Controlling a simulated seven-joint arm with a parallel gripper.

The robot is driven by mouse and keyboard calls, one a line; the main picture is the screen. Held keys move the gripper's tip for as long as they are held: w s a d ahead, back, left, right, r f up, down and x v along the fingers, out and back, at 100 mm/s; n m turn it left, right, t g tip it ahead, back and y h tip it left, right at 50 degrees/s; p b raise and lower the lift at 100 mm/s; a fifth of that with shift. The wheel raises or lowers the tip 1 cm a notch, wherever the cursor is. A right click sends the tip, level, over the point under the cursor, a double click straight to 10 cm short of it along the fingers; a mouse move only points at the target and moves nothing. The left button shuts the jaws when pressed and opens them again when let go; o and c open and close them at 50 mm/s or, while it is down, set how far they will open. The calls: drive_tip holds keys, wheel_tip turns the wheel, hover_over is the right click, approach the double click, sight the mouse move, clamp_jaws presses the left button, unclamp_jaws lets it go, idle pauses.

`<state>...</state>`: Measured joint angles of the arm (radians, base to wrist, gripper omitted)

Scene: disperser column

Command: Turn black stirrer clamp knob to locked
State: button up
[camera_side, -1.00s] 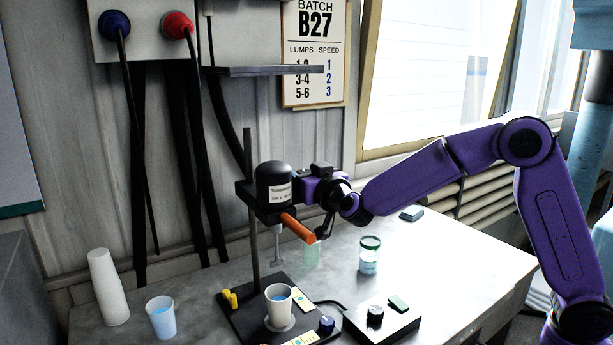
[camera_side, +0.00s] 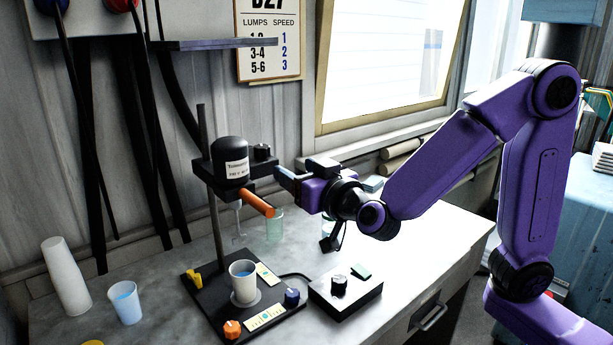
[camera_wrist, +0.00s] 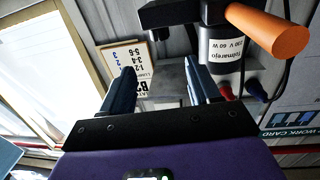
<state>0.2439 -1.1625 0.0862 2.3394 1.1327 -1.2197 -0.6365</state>
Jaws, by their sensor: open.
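The stirrer head (camera_side: 230,165) is a black motor with a white label, held on a dark upright rod. A black knob (camera_side: 262,151) stands on the bracket just right of the motor. I cannot read its locked or unlocked mark. An orange handle (camera_side: 258,205) sticks out below the motor. My gripper (camera_side: 283,178) is just right of and below the knob, apart from it, open and empty. In the wrist view its two blue fingers (camera_wrist: 160,88) are spread, with the motor (camera_wrist: 228,50) and orange handle (camera_wrist: 268,30) beyond them on the right.
A cup (camera_side: 243,280) stands on the black base plate (camera_side: 215,300), beside blue (camera_side: 291,297) and orange (camera_side: 232,328) knobs. A control box (camera_side: 345,300) carries another black knob (camera_side: 339,284). A glass beaker (camera_side: 275,225) stands behind. Cups stand at left.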

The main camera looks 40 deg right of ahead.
drive_tip(key=shift+s+a, duration=0.1)
drive_tip(key=shift+s, duration=0.95)
wheel_tip(320, 180, up, 12)
drive_tip(key=n+t+y, duration=0.3)
drive_tip(key=n+y, duration=1.2)
drive_tip(key=n, duration=1.2)
hover_over(262, 146)
drive_tip(key=s+d, duration=0.1)
drive_tip(key=s, duration=0.5)
drive_tip(key=d+f+n+g+y, duration=0.2)
drive_tip(key=d+f+n+g, duration=0.45)
drive_tip(key=n, duration=0.55)
drive_tip(key=d+f+n+g+y, duration=0.1)
drive_tip(key=d+f+n+g, duration=0.6)
drive_tip(key=n, duration=0.4)
drive_tip(key=x, duration=0.5)
drive_tip(key=r+x, duration=0.1)
drive_tip(key=x, duration=0.9)
drive_tip(key=shift+s+a+r, duration=0.1)
drive_tip(key=shift+a+r, duration=0.25)
drive_tip(key=shift+a, duration=0.1)
